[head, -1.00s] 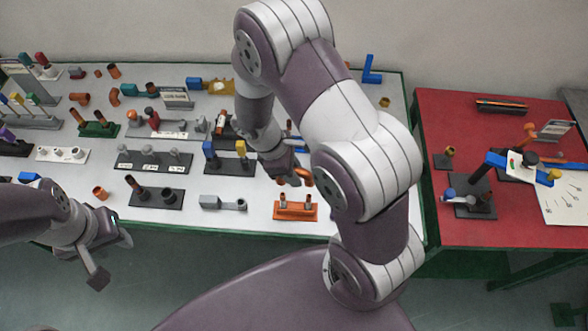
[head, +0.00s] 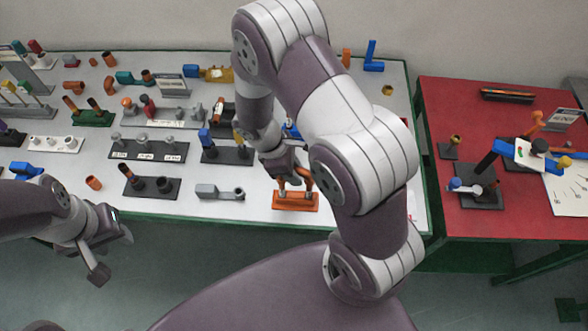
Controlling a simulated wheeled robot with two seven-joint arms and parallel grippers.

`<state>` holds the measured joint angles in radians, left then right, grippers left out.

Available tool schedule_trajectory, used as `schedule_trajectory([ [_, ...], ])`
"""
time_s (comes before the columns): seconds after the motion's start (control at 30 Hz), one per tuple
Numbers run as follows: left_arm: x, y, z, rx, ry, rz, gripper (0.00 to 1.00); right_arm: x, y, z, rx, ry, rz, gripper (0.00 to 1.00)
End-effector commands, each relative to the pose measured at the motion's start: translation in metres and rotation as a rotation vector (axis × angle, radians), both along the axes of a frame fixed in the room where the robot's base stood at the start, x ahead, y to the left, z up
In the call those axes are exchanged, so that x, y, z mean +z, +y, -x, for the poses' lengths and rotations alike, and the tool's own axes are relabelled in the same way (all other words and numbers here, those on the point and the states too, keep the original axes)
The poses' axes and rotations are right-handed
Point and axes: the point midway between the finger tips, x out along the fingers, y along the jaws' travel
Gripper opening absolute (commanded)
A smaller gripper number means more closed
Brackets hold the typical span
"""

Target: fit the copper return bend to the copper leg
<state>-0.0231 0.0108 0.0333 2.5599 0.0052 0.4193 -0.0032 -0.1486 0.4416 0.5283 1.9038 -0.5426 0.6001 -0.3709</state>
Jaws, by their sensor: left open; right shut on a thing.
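The copper return bend (head: 308,178) is in the jaws of my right gripper (head: 298,174), at the right-centre of the white table. It is partly hidden by the gripper. Its ends are down at the copper legs (head: 309,194), which stand on an orange base (head: 296,205) near the table's front edge. I cannot tell whether the ends are seated on the legs or just above them. My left gripper (head: 114,256) is open and empty, in front of the table's front edge at the left.
A grey block with an arm (head: 218,191) lies left of the orange base. A dark stand with pegs (head: 150,187) is further left. My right arm hides the table's right part. A red table (head: 450,215) with several fittings stands at the right.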

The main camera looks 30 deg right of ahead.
Motion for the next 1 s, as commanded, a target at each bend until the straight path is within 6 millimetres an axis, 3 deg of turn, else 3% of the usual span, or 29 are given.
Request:
schedule_trajectory([
  [1.0,0.0052,0.0,0.0,0.0,0.0,0.0,0.41,0.0001,0.0003,0.0004,0.0,0.0,0.0,0.07],
])
